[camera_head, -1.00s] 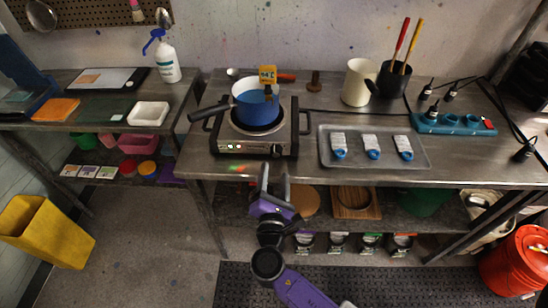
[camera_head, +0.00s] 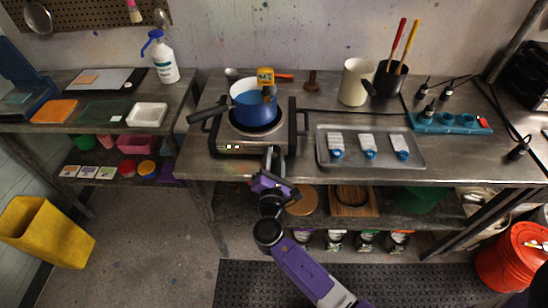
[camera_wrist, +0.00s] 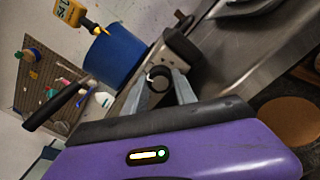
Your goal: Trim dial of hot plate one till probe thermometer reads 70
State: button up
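The hot plate (camera_head: 232,150) stands on the bench with a blue pot (camera_head: 253,108) on it; the pot also shows in the wrist view (camera_wrist: 115,55). A yellow probe thermometer (camera_head: 265,76) is clipped at the pot's rim; its digits are too small to read surely. My gripper (camera_head: 272,153) is at the right of the hot plate's front. In the wrist view my gripper (camera_wrist: 160,82) has its fingers apart, with a dark round dial (camera_wrist: 159,76) between their tips. Whether the fingers touch the dial cannot be told. In the head view the gripper hides the dial.
The pot's dark handle (camera_head: 208,113) sticks out to the left. A metal tray (camera_head: 325,156) with several blue-ended packets lies right of the hot plate. A white jug (camera_head: 355,82) and a dark holder with red and yellow handles stand behind. The bench's front edge is below my gripper.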

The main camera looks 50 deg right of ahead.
grip_shut()
jog(key=shift+f+b, duration=0.1)
jog(key=shift+b, duration=0.25)
jog(key=m+b, duration=0.3)
jog(key=b, duration=0.1)
jog(key=shift+f, duration=0.15)
jog(key=m+b, duration=0.3)
jog(key=m, duration=0.1)
jog(key=shift+b, duration=0.3)
jog(key=shift+r, duration=0.2)
jog(key=o, duration=0.7)
grip_release()
jog(key=shift+o, duration=0.2)
